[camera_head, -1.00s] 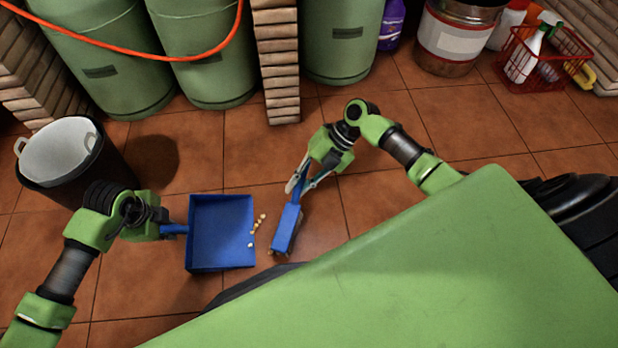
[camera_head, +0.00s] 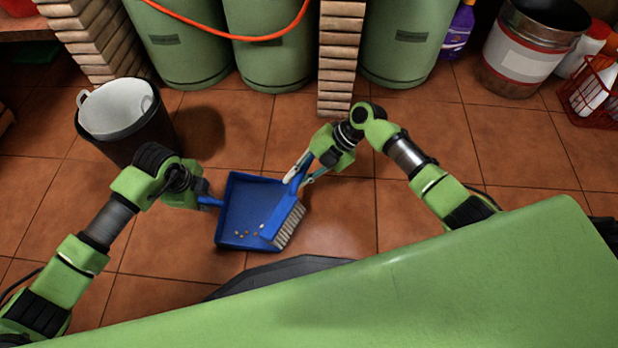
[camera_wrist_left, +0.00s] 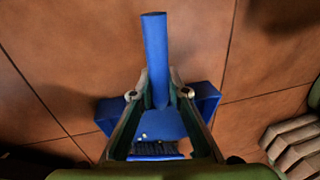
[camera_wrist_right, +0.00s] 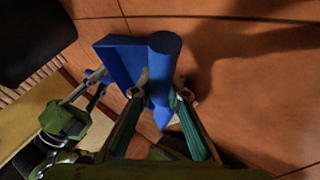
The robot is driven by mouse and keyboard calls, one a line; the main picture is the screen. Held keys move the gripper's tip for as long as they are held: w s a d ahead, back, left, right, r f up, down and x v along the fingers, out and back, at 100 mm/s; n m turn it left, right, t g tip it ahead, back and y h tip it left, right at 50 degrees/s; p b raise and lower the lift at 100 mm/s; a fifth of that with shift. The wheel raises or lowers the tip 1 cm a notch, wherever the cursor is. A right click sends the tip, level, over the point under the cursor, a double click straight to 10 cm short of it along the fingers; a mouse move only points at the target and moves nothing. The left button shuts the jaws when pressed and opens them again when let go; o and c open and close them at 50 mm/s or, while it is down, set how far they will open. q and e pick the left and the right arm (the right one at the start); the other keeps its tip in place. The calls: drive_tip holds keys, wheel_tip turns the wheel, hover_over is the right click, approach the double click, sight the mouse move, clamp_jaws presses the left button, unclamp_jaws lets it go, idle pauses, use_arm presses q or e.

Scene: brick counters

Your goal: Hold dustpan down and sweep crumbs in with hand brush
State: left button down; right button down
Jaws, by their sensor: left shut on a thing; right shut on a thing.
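The blue dustpan (camera_head: 236,215) lies on the tiled floor with its open side to the right. My left gripper (camera_head: 200,198) is shut on its handle, which also shows in the left wrist view (camera_wrist_left: 155,55). My right gripper (camera_head: 302,178) is shut on the blue hand brush (camera_head: 285,212), whose handle shows in the right wrist view (camera_wrist_right: 163,70). The brush head is tilted, pale bristles facing right, and overlaps the pan's open edge. Several pale crumbs (camera_head: 245,233) lie inside the pan beside the brush. Any crumbs under the brush are hidden.
A dark bin with a white liner (camera_head: 120,112) stands left of the dustpan. Green barrels (camera_head: 270,60) and a brick pillar (camera_head: 340,60) line the back. A metal bucket (camera_head: 525,50) and a red basket (camera_head: 590,98) stand at the right. The floor right of the brush is clear.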

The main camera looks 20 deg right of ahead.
sight(303, 169)
use_arm(q)
drive_tip(key=shift+a, duration=0.1)
use_arm(e)
drive_tip(key=shift+w+a+r, duration=0.1)
drive_tip(key=shift+w+a, duration=0.1)
drive_tip(key=shift+a, duration=0.25)
drive_tip(key=shift+r, duration=0.15)
use_arm(q)
drive_tip(key=shift+w, duration=0.1)
use_arm(e)
drive_tip(key=shift+s+d+r, duration=0.1)
drive_tip(key=shift+d+r, duration=0.25)
drive_tip(key=shift+r, duration=0.35)
drive_tip(key=shift+s+d+r, duration=0.15)
drive_tip(key=shift+d+r, duration=0.15)
drive_tip(key=shift+r, duration=0.4)
drive_tip(key=shift+s+d+r, duration=0.1)
drive_tip(key=shift+d+r, duration=0.25)
drive_tip(key=shift+r, duration=0.35)
drive_tip(key=shift+d, duration=0.1)
drive_tip(key=shift+s+d, duration=0.1)
drive_tip(key=shift+d, duration=0.15)
drive_tip(key=d+r+t+y, duration=0.1)
drive_tip(key=d+t+y, duration=0.2)
drive_tip(key=d, duration=0.6)
drive_tip(key=shift+w+d+m+t, duration=0.2)
drive_tip(key=shift+w+m+t, duration=0.1)
drive_tip(key=shift+t, duration=0.6)
